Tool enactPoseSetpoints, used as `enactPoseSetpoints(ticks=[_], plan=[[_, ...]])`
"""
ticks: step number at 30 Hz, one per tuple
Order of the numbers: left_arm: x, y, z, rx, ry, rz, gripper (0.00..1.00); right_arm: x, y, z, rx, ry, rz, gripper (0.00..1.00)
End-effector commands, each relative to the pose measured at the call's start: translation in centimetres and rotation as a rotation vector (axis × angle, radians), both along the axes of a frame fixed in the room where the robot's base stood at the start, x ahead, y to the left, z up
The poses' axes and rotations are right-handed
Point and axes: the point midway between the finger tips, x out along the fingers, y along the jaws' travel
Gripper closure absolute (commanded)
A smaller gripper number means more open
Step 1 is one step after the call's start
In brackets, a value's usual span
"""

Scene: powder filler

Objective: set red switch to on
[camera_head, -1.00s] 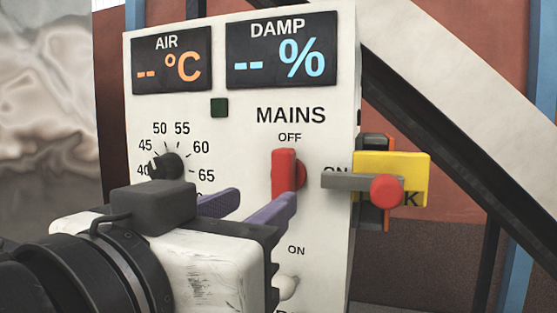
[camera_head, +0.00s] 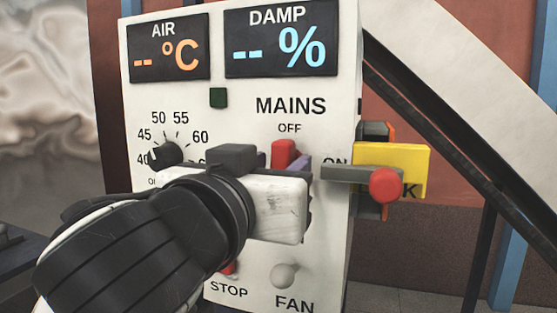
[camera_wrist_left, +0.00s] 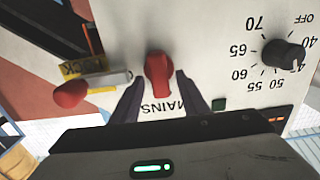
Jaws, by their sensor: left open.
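The red switch (camera_head: 284,152) is on the white panel under the MAINS label. In the left wrist view, turned upside down, the red switch (camera_wrist_left: 158,75) lies between the spread fingers of the left gripper (camera_wrist_left: 160,82). Gaps show on both sides, so the fingers look apart from it. The gripper body hides the switch's lower part in the head view. My right gripper is not in view.
A grey lever with a red knob (camera_head: 385,185) and a yellow plate (camera_head: 415,160) juts out right of the panel. A black dial (camera_head: 164,154) is to the left. The FAN toggle (camera_head: 285,275) and red STOP button (camera_head: 228,268) are below. Both displays show dashes.

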Motion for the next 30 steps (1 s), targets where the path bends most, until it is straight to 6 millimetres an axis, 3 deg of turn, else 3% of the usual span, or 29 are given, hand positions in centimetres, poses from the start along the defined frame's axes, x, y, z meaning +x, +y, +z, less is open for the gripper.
enactPoseSetpoints(ticks=[9,17,30], plan=[[0.32,-0.10,-0.07,0.000,0.001,0.000,0.59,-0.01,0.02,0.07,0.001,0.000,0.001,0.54],[0.31,-0.09,-0.06,-0.001,0.001,0.000,1.00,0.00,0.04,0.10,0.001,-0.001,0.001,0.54],[0.26,-0.19,-0.06,0.095,-0.030,0.000,1.00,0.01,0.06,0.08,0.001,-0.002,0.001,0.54]])
